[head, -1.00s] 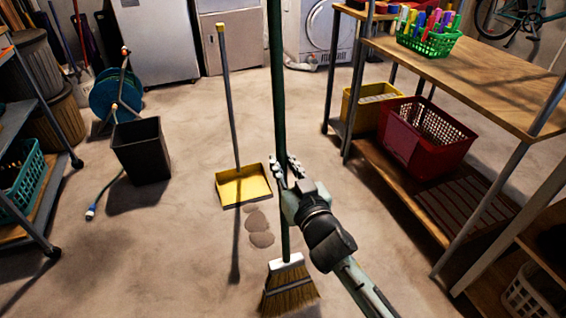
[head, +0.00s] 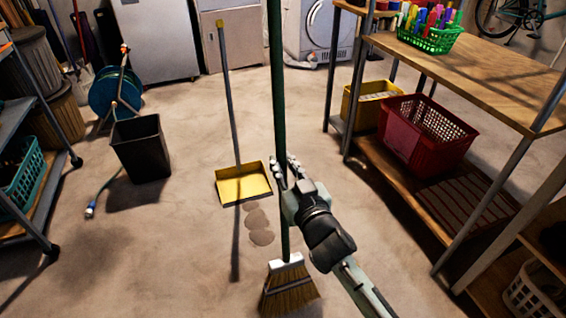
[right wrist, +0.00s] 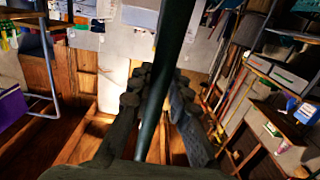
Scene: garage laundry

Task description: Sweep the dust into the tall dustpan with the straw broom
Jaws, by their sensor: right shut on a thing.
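The straw broom (head: 289,285) stands close to upright on the floor, bristles down, near the bottom of the head view. My right gripper (head: 284,172) is shut on its dark green handle, which also shows between the fingers in the right wrist view (right wrist: 163,90). The tall dustpan (head: 243,185) is yellow with a long grey handle and stands on the floor beyond the broom, its open side facing me. Several patches of dust (head: 257,220) lie in a row on the floor between the dustpan and the broom head. My left gripper is not in view.
A black bin (head: 140,150) stands left of the dustpan, with a blue hose reel (head: 115,95) behind it. A wooden workbench (head: 470,80) with a red basket (head: 425,135) on its lower shelf stands on the right. The floor around the dust is clear.

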